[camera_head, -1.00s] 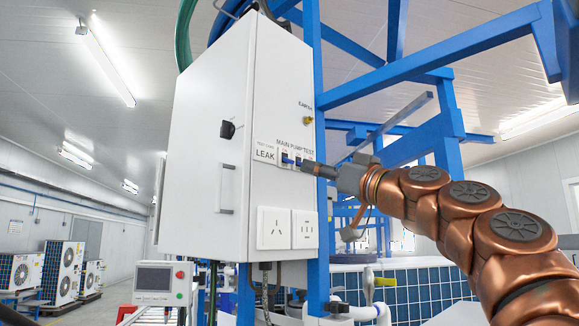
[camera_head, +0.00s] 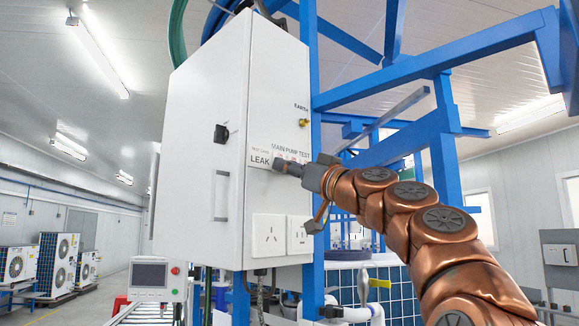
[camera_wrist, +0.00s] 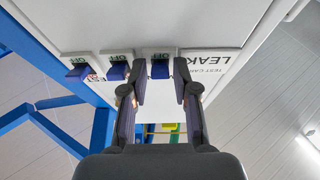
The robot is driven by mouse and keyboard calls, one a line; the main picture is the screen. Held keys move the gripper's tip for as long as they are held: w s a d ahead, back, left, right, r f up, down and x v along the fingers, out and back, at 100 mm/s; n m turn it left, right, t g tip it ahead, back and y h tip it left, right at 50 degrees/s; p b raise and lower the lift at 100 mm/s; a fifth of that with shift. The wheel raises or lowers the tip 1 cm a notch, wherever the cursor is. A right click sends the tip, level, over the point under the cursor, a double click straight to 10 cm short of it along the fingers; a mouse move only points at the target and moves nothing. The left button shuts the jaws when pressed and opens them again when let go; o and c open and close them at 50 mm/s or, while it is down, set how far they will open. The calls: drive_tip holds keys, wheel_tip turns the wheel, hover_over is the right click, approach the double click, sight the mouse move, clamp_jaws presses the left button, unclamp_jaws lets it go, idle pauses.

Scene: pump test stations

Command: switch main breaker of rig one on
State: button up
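Three blue breaker switches sit in a row on the side of the white cabinet (camera_head: 206,130). The wrist view shows them inverted, each with a green OFF mark. The main breaker (camera_wrist: 160,71) is the one nearest the LEAK label (camera_wrist: 208,59); the others (camera_wrist: 117,72) (camera_wrist: 77,74) are to its left in that view. My gripper (camera_wrist: 160,82) is open, with one finger on each side of the main breaker. Contact cannot be told. In the head view my gripper (camera_head: 281,167) is at the panel under the MAIN PUMP TEST lettering and hides most of the switches.
Sockets (camera_head: 268,236) are below the switches and a brass EARTH stud (camera_head: 303,122) is above. A black knob (camera_head: 221,134) and a handle (camera_head: 221,195) are on the cabinet's front. A blue frame (camera_head: 440,65) runs behind and over my arm.

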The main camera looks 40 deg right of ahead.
clamp_jaws()
drive_tip(key=shift+r, duration=0.1)
